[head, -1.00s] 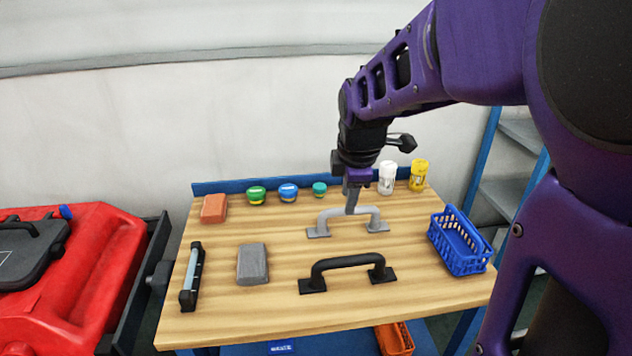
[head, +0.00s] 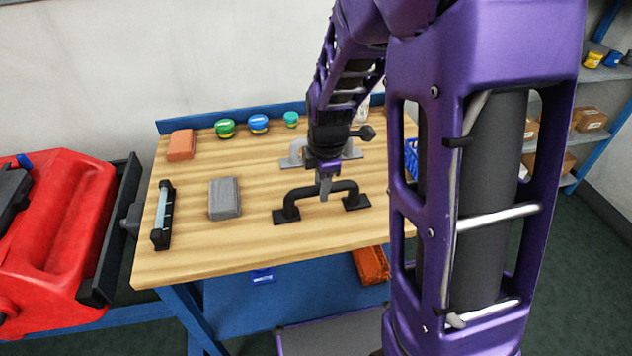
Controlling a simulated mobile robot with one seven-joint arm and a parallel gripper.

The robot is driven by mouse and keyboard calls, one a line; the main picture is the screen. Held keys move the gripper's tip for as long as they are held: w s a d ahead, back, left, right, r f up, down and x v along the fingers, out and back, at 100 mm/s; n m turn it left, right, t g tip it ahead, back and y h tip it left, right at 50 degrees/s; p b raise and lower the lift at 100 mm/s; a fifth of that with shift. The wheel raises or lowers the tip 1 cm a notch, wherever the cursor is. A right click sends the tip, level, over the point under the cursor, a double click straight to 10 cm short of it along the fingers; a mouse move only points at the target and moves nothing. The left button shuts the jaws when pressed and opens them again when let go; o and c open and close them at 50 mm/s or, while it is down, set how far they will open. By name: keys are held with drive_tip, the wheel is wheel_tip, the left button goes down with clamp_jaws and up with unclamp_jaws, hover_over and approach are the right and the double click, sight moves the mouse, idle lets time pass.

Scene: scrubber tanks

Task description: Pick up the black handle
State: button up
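The black handle (head: 291,203) lies on the wooden tabletop near its front edge, with its grip bar raised between two flat feet. My gripper (head: 325,190) points down at the handle's bar, its fingertips overlapping the middle of the bar in the head view. I cannot tell whether the fingers touch the bar or whether they are apart. A grey handle (head: 291,157) lies just behind it, partly hidden by my arm.
A grey block (head: 224,198), a black-ended tool (head: 163,215) and an orange block (head: 181,145) lie to the left. Several small jars (head: 258,123) stand at the back. A blue basket (head: 411,158) at right is mostly hidden by my arm. Bare wood lies left of the handle.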

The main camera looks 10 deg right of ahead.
sight(322, 207)
drive_tip(key=f, duration=0.2)
drive_tip(key=w+f, duration=0.1)
drive_tip(key=f, duration=0.2)
drive_tip(key=shift+w+d+f, duration=0.15)
drive_tip(key=shift+d+f, duration=0.05)
drive_tip(key=shift+f, duration=0.05)
clamp_jaws()
